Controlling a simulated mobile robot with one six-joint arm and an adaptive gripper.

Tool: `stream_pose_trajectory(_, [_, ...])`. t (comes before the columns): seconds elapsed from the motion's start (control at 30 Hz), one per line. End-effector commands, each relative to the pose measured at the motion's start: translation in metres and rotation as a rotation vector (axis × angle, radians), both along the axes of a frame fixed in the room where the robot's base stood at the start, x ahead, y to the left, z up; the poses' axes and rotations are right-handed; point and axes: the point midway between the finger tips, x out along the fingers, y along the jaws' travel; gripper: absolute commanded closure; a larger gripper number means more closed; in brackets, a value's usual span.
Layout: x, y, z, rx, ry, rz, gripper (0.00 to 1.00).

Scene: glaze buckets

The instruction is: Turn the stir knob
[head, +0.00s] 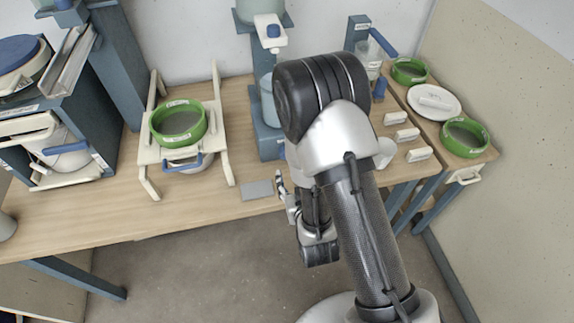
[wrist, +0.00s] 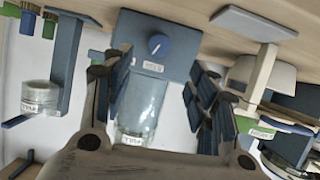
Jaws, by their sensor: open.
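The stir knob (wrist: 158,44) is a round blue dial with a pale pointer line. It sits on the front of a blue-grey stirrer base (wrist: 155,62), above a small white label in the wrist view. A clear container (wrist: 142,105) adjoins the base. My gripper (wrist: 165,88) is open and empty, its two dark fingers apart in the foreground. The knob shows beyond the gap between them, with no contact visible. In the head view, my gripper (head: 281,186) is beside the table's front edge, and my arm hides part of the stirrer stand (head: 268,140). I cannot make out the knob there.
A grey plate (head: 257,190) lies at the table edge near my gripper. A cream rack (head: 149,151) with a green-rimmed sieve (head: 178,122) stands left. Cream blocks (head: 407,135) and green rings (head: 465,137) lie right. Open floor (head: 200,275) is in front of the table.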

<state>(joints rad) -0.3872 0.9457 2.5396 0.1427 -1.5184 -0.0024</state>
Motion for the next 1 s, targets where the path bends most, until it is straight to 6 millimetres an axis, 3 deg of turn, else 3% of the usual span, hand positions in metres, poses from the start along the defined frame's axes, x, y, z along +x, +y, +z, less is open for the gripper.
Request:
stream_pose_trajectory(0.5, [0.091, 0.021, -0.039, 0.000, -0.003, -0.001, 0.47])
stream_pose_trajectory(0.7, [0.105, 0.025, -0.045, 0.000, -0.001, 0.000, 0.47])
stream_pose_trajectory(1.0, [0.108, 0.025, -0.045, 0.000, 0.000, 0.000, 0.47])
